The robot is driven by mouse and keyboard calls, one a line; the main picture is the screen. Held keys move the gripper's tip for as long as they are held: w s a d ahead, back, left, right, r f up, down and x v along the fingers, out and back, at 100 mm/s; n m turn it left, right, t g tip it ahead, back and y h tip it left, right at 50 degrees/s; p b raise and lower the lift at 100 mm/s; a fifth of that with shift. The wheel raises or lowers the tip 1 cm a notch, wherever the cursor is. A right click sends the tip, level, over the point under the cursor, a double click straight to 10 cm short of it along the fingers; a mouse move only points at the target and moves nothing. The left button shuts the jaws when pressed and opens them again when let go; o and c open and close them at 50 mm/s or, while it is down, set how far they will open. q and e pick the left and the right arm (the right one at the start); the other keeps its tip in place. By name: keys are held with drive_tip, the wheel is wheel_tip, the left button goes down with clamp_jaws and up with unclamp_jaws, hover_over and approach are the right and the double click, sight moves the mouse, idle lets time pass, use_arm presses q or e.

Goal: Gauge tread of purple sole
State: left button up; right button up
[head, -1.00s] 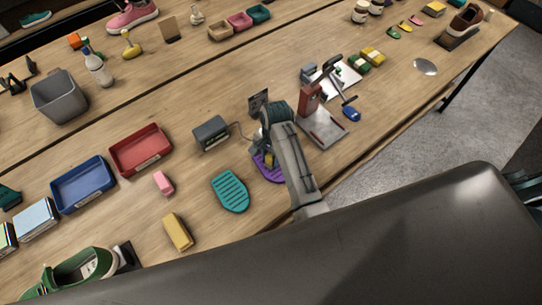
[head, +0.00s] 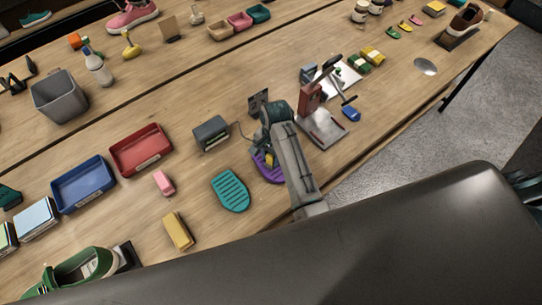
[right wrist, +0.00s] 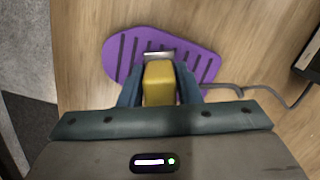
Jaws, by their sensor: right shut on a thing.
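The purple sole (head: 262,172) lies flat on the table near its front edge, partly hidden under my right arm in the head view. In the right wrist view the purple sole (right wrist: 122,52) shows dark tread grooves across it. My right gripper (right wrist: 160,85) is shut on a yellow gauge block (right wrist: 158,88) with a flat metal tip. The tip is over the middle of the sole; I cannot tell whether it touches. In the head view my right gripper (head: 268,152) is above the sole.
A teal sole (head: 231,191) lies left of the purple one. A grey box (head: 211,133) with a cable stands behind. A red stand (head: 310,98) is to the right. Red (head: 141,165) and blue (head: 104,182) trays, a pink block (head: 164,183) and a yellow block (head: 178,231) are left.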

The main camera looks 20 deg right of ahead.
drive_tip(key=shift+r, duration=3.4)
drive_tip(key=shift+w, duration=0.1)
